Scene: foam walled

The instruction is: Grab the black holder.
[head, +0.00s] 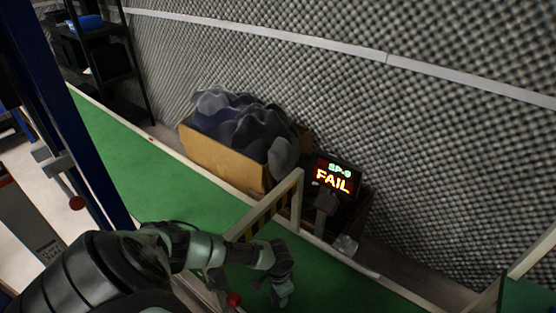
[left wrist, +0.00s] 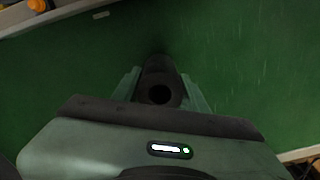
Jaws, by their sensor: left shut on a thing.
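The black holder (left wrist: 158,72) is a dark round tube with a hole in its end, in the middle of the left wrist view. My left gripper (left wrist: 160,92) has one pale green finger on each side of it and is shut on it. In the head view my left gripper (head: 280,292) is low in the middle, over the green surface. There the holder is hard to tell from the dark gripper parts. My right gripper is not in view.
A green bench surface (head: 190,200) runs along the grey foam wall (head: 430,130). A cardboard box (head: 225,160) of dark foam pieces and a lit "FAIL" display (head: 333,177) stand behind it. A pale frame with striped panel (head: 262,215) is close beside my left arm.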

